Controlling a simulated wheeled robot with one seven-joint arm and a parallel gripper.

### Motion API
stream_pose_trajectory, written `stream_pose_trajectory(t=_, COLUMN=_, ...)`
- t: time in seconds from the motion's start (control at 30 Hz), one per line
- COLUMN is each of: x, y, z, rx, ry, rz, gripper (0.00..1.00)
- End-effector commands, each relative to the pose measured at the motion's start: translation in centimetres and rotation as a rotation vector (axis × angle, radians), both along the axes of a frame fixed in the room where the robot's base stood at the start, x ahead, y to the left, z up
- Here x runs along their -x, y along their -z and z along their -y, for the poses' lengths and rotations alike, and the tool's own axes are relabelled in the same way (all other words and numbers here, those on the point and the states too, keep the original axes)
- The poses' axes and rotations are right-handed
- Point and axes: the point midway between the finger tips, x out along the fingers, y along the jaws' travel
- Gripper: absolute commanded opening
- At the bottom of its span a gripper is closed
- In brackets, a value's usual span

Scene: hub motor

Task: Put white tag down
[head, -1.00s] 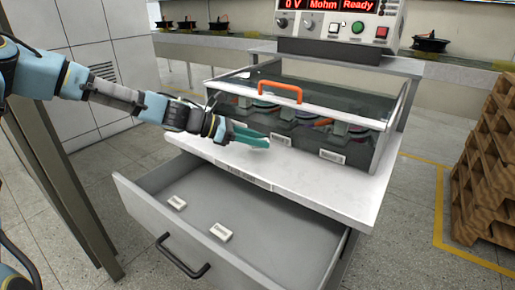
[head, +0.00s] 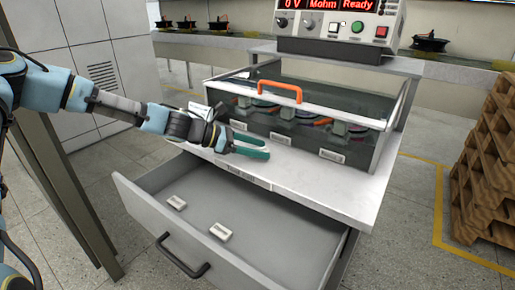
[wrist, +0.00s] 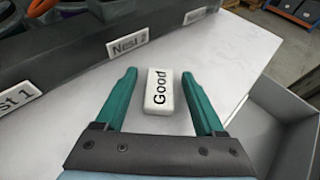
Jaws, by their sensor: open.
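In the wrist view a white tag (wrist: 160,95) reading "Good" lies on the pale worktop. My gripper (wrist: 159,75) is open, one green finger on each side of the tag, with a gap visible on both sides. In the head view my gripper (head: 264,148) is low over the worktop (head: 310,190), in front of the nest box; I cannot make out the tag there.
A nest box with a clear lid and orange handle (head: 280,88) stands behind; its front carries nest labels (head: 332,155). Below, an open drawer (head: 270,235) holds two white tags (head: 221,232) (head: 176,203). A tester (head: 340,25) stands behind. Pallets (head: 487,150) are at right.

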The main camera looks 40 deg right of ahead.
Motion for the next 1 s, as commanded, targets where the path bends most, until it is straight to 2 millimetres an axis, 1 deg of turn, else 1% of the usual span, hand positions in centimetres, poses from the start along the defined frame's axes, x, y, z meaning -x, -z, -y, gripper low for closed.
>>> stream_pose_trajectory(t=0.13, x=-0.1, y=-0.4, z=-0.1, rx=0.000, ry=-0.001, rz=0.002, gripper=0.71)
stream_pose_trajectory(t=0.23, x=-0.7, y=-0.7, z=-1.0, rx=0.000, ry=-0.003, rz=0.003, gripper=0.71)
stream_pose_trajectory(t=0.37, x=-1.9, y=-1.7, z=-3.0, rx=0.000, ry=-0.004, rz=0.003, gripper=0.71)
stream_pose_trajectory(t=0.5, x=-3.4, y=-2.8, z=-5.5, rx=-0.001, ry=-0.004, rz=0.004, gripper=0.71)
stream_pose_trajectory(t=0.7, x=-4.9, y=-4.2, z=-8.2, rx=0.000, ry=-0.003, rz=0.003, gripper=0.71)
stream_pose_trajectory(t=0.83, x=-5.4, y=-4.7, z=-9.2, rx=0.000, ry=-0.002, rz=0.001, gripper=0.71)
stream_pose_trajectory(t=1.0, x=-5.6, y=-4.9, z=-9.6, rx=0.000, ry=-0.001, rz=0.000, gripper=0.71)
